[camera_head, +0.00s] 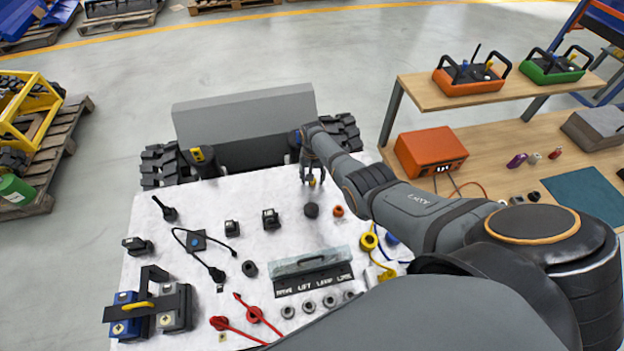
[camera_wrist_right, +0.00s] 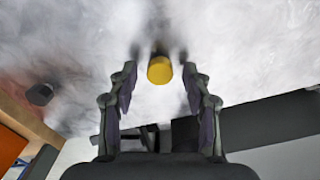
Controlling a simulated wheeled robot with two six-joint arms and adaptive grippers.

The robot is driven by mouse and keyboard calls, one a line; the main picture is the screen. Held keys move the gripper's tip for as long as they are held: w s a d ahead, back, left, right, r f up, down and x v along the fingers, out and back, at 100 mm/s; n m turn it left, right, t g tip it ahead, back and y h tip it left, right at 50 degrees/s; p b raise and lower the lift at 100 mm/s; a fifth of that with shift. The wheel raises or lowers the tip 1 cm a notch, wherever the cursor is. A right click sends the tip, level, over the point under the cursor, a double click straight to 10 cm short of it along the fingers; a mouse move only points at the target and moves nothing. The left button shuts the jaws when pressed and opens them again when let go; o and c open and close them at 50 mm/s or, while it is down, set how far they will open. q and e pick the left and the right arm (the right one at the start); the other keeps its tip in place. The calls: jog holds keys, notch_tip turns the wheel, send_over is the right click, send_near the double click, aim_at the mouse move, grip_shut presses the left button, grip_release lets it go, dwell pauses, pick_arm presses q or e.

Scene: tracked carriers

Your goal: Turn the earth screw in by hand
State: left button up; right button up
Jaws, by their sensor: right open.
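A small yellow knob (camera_wrist_right: 159,70), which looks to be the earth screw, stands on the white-grey surface in the right wrist view. It lies between and just beyond the fingertips of my right gripper (camera_wrist_right: 158,82), with a gap on both sides. My right gripper is open and empty. In the head view my right gripper (camera_head: 311,181) points down at the far side of the white-topped table (camera_head: 265,193); a trace of yellow (camera_head: 311,183) shows at its fingertips. The knob's threads and seat are hidden. My left gripper is not in view.
Near my right gripper lie a black round knob (camera_head: 311,210) and an orange part (camera_head: 338,211). A wooden bench (camera_head: 500,143) with an orange box (camera_head: 430,152) stands right.

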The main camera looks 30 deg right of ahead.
jog(key=n, duration=0.6)
jog(key=shift+n, duration=0.4)
jog(key=n, duration=0.4)
jog(key=shift+n, duration=0.3)
jog(key=n, duration=0.4)
jog(key=shift+n, duration=0.3)
jog(key=n, duration=0.6)
jog(key=shift+c, duration=0.3)
